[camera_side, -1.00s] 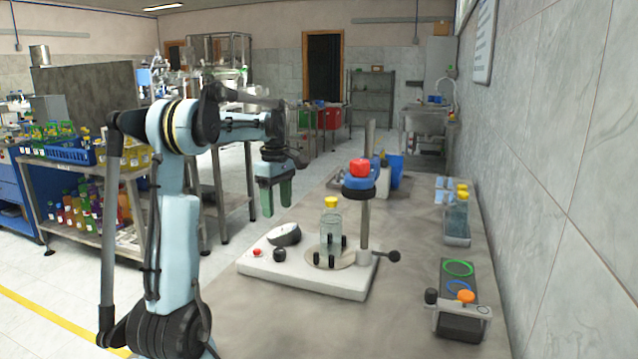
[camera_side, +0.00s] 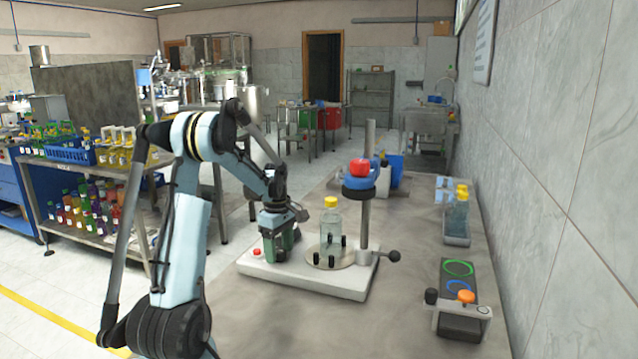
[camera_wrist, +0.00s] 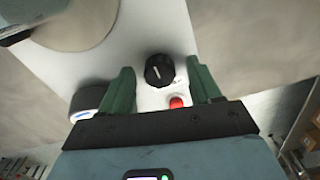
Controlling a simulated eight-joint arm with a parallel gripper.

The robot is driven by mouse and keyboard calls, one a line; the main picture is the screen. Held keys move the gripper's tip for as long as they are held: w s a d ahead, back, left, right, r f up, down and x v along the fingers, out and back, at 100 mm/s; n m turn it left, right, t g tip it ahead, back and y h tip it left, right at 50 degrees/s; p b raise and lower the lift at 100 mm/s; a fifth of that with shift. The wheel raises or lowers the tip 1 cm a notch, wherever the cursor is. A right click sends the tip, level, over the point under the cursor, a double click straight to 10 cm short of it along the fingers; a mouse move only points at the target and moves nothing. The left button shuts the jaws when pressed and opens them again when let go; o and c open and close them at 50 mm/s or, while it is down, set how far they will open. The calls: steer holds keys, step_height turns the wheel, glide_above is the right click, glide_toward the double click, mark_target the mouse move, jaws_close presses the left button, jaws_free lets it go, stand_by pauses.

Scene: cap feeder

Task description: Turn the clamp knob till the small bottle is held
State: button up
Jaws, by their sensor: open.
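A small clear bottle (camera_side: 330,228) with a yellow cap stands upright on a round plate of the white base (camera_side: 325,286), among short black pegs. At this size I cannot tell whether the pegs touch it. A black knob (camera_wrist: 158,70) with a pale pointer line sits on the white base in the wrist view. My gripper (camera_side: 280,246) has come down over the base, left of the bottle. Its green fingers are open, one on each side of the knob (camera_wrist: 162,80), with a gap visible on both sides. In the side view the gripper mostly hides the knob.
A red button (camera_wrist: 177,102) lies close to the right finger, and a round dial (camera_wrist: 87,101) beside the left one. A post (camera_side: 366,215) with a blue ring head and red top stands right of the bottle. A clamp-like device (camera_side: 461,312) sits front right.

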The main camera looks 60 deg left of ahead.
steer(key=shift+f, duration=0.3)
steer(key=shift+c, duration=0.4)
steer(key=c, duration=1)
steer(key=shift+o, duration=0.2)
